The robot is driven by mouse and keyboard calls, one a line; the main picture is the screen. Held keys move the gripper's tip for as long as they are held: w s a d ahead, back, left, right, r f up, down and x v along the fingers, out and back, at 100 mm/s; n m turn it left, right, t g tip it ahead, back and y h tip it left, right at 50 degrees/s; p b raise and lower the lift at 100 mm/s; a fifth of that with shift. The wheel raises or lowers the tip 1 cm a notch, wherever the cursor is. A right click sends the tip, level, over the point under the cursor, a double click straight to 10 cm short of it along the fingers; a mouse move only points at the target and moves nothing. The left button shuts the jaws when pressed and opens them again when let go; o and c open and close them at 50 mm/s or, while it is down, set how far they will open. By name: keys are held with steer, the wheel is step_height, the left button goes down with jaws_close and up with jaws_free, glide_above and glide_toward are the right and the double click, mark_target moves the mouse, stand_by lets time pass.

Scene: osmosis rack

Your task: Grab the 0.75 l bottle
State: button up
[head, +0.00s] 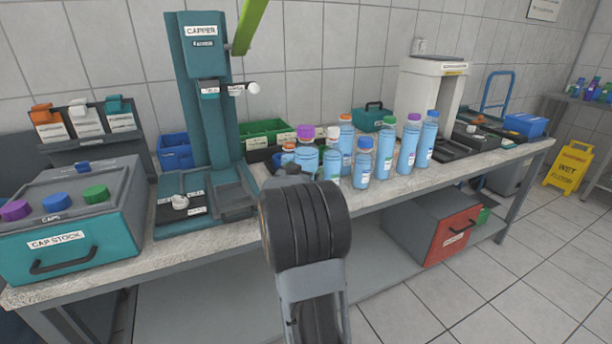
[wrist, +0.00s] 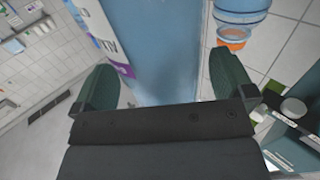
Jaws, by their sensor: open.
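Volume markings are too small to read, so I cannot tell which is the 0.75 l bottle. In the wrist view my gripper (wrist: 162,75) is open, its two dark green fingers apart. A large blue bottle (wrist: 155,45) with a white and purple label shows between them; contact cannot be told. In the head view my arm hides most of the gripper.
A capper (head: 205,100) and a cap stock box (head: 75,225) stand left of the bottles. A white machine (head: 425,95) stands behind them to the right. Another bottle with an orange cap (wrist: 233,36) is close to the right finger in the wrist view.

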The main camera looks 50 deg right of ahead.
steer(key=shift+x, duration=0.9)
steer(key=shift+c, duration=0.5)
steer(key=c, duration=1.2)
steer(key=shift+r, duration=0.15)
steer(key=shift+c, duration=0.3)
